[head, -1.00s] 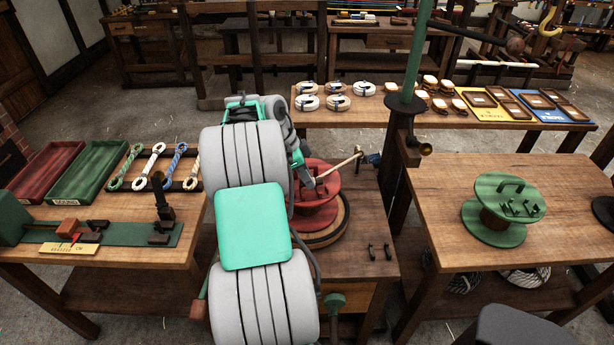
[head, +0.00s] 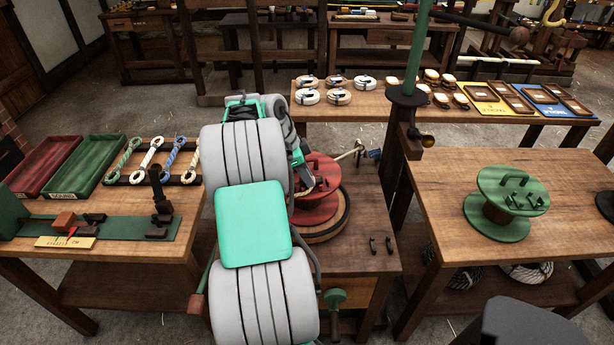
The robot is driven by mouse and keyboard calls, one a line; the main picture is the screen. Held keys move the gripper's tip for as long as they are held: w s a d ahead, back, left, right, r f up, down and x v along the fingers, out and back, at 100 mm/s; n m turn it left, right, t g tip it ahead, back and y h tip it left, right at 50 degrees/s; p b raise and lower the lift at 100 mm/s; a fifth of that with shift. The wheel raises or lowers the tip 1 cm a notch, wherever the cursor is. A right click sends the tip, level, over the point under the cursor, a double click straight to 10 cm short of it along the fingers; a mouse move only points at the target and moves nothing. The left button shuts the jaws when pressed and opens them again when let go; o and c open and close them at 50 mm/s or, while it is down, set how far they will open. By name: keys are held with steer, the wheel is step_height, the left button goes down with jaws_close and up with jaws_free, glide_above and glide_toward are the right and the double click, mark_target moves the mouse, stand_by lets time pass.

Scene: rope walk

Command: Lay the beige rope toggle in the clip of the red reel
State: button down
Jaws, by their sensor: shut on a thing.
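The red reel (head: 318,209) stands on a round wooden turntable on the middle bench, just beyond my arm. My gripper (head: 314,187) is low over the reel's near left side and partly hidden by my own arm. It is shut on a small beige piece (head: 323,184), which appears to be the beige rope toggle, at the reel's upper flange. I cannot tell whether the toggle touches the clip. The clip of the red reel cannot be made out behind the gripper.
A pale rod (head: 348,151) and a dark blue fitting (head: 374,154) are just behind the reel. A green post (head: 417,50) rises to the right. A green reel (head: 512,192) stands on the right bench. Rope loops (head: 147,158) and trays (head: 85,165) lie at left.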

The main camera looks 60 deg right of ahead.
steer(key=shift+f, duration=0.15)
steer(key=c, duration=1.2)
jaws_free()
step_height(320, 180, up, 7)
steer(key=p, duration=0.5)
steer(key=v, duration=0.7)
steer(key=shift+a+r+p, duration=0.2)
steer(key=shift+r+p, duration=0.15)
steer(key=shift+p, duration=0.1)
steer(key=shift+w, duration=0.15)
